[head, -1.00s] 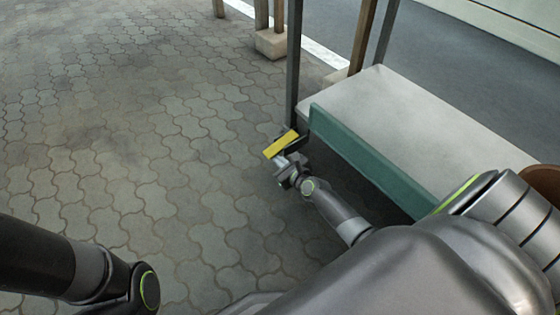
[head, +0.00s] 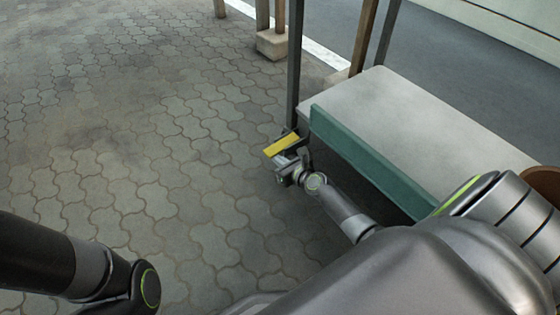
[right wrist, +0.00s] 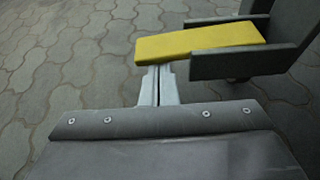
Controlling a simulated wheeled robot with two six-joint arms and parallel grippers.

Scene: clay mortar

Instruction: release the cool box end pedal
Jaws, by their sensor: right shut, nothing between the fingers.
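My right gripper (head: 284,160) is shut and empty, just on the near side of the pedal. Its closed fingers (right wrist: 158,72) reach the pedal's near edge in the right wrist view; I cannot tell whether they touch or go under it. My left gripper is out of the picture.
The pale top (head: 430,115) has a teal front edge (head: 365,160) close to my right arm. The dark post (head: 294,65) rises just beyond the pedal. Paved ground (head: 130,150) to the left is clear. A brown round object (head: 543,182) shows at the right edge.

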